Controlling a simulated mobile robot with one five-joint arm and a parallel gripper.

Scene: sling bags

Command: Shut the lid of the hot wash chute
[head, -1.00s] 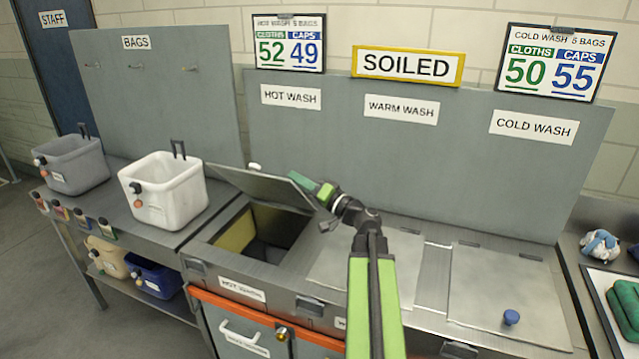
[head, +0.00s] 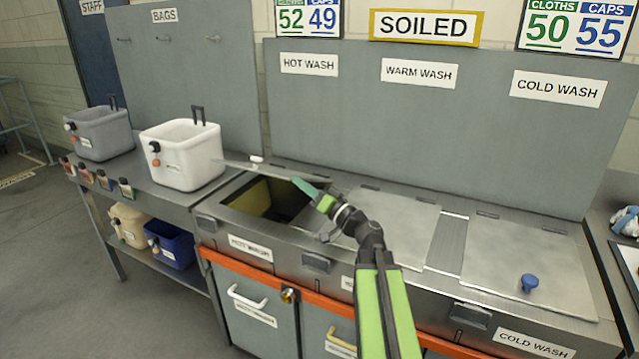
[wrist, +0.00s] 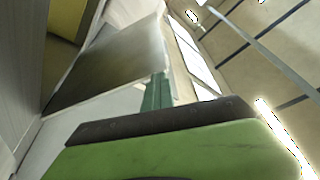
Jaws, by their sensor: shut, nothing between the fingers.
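The hot wash chute's lid (head: 275,171) is a grey metal plate that stands partly open and shows nearly edge-on in the head view. A small white knob (head: 257,159) shows at its upper edge. Below it, the chute's opening (head: 285,199) is dark with yellowish inner walls. My gripper (head: 304,186) has green fingers, shut and empty, at the right end of the lid. In the wrist view the lid (wrist: 115,65) fills the upper left, and the finger tips (wrist: 157,90) lie close to its right side. I cannot tell whether they touch it.
The warm wash lid (head: 390,220) and cold wash lid (head: 520,262) lie shut to the right; a blue knob (head: 529,282) is on the latter. A white bag (head: 185,160) and grey bag (head: 101,137) stand on the left counter. A tall grey backboard (head: 430,130) rises behind.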

